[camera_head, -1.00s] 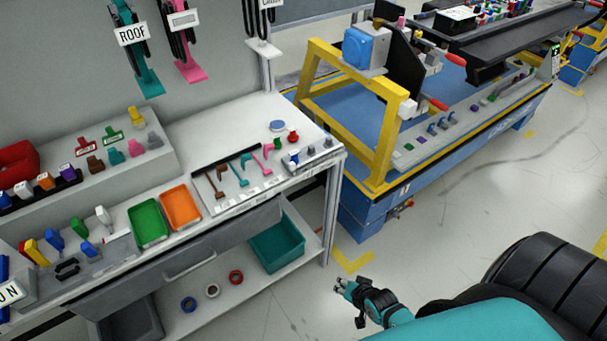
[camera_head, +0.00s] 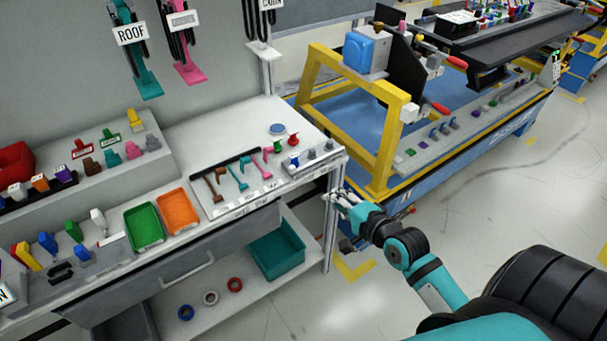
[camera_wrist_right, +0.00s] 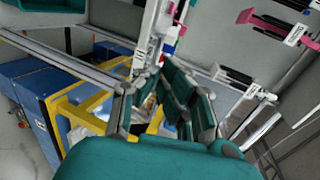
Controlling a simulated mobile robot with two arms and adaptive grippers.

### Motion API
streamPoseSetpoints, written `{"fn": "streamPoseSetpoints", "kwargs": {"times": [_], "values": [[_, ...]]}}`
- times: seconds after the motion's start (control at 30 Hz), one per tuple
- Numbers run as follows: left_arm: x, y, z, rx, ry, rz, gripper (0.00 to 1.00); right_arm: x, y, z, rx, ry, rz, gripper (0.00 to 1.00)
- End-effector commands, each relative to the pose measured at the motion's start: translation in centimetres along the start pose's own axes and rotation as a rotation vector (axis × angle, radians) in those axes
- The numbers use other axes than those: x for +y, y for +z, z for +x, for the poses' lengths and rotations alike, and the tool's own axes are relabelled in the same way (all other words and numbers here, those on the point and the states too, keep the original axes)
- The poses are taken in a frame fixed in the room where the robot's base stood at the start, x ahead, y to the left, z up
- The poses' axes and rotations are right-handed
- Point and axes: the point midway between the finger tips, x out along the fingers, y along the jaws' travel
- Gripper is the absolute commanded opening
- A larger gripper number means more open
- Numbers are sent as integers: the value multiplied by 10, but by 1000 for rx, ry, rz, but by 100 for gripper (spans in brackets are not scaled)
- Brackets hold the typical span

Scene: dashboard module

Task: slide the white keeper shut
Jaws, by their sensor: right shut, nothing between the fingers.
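My right gripper (camera_head: 335,198) is shut and empty. It is beside the right front corner of the workbench, low and to the left of the yellow frame, well apart from the white block. In the right wrist view the fingers of my right gripper (camera_wrist_right: 155,85) point toward the bench edge. My left gripper is not in view.
The yellow frame (camera_head: 384,150) stands on a blue bench (camera_head: 360,228). The workbench (camera_head: 255,125) holds colored parts, a green tray (camera_head: 144,226) and an orange tray (camera_head: 180,210). A teal bin (camera_head: 277,250) is on the shelf below. The floor on the right is open.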

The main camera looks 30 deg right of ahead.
Motion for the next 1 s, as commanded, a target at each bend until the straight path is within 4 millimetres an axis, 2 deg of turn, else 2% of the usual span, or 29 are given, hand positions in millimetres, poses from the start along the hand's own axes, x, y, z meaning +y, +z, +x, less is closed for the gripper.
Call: {"fn": "streamPoseSetpoints", "kwargs": {"times": [0.17, 0.6, 0.8, 1.0], "values": [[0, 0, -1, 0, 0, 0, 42, -1, 0, 18, 0, -2, 1, 0], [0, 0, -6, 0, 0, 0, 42, -5, 0, 108, 1, -2, -2, 0], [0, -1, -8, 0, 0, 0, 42, -10, 0, 131, 1, 0, -1, 0], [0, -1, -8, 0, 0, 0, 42, -12, 0, 137, 1, 1, -1, 0]]}}
